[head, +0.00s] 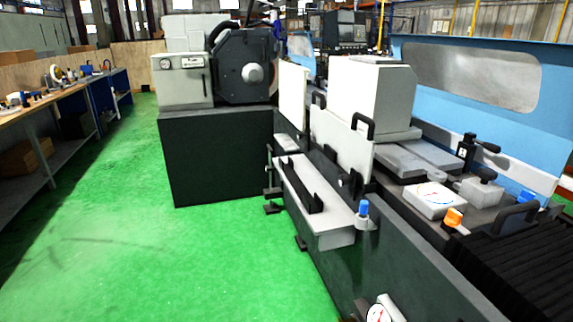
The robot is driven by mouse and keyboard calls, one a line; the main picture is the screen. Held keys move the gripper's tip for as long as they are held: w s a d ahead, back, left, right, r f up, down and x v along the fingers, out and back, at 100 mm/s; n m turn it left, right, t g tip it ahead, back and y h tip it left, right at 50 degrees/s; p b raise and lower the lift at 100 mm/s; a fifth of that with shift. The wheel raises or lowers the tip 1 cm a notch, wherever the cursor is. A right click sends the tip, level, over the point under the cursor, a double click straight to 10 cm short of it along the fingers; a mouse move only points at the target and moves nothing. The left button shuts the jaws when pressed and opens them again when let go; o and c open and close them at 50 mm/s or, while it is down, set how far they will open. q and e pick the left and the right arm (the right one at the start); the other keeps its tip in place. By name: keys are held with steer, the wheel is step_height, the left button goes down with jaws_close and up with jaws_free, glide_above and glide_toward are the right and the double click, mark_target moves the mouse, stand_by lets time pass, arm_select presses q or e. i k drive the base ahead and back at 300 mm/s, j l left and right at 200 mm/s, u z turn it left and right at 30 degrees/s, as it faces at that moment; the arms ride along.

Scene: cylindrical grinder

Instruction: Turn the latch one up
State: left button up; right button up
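The cylindrical grinder (285,240) runs from the back middle to the lower right. A small black clamp-like part with a side lever (486,146) stands on its table at the right; its lever points right and looks roughly level. I cannot tell whether this is the latch. Black bar handles are on the white guard panel (335,145) and at the right end of the table. Neither of my grippers is in view.
The green floor (150,250) is clear on the left and in front. A workbench (60,85) with small tools runs along the left. A grey trough (318,205) sticks out from the machine's front. A blue guard with a window (470,75) stands behind.

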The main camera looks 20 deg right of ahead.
mark_target(344, 180)
steer(key=i+z, duration=0.2)
steer(key=i, duration=0.3)
steer(key=i+j+z, duration=0.2)
steer(key=i, duration=0.25)
steer(key=i+j+z, duration=0.2)
steer(key=i, duration=0.3)
steer(key=l, duration=0.1)
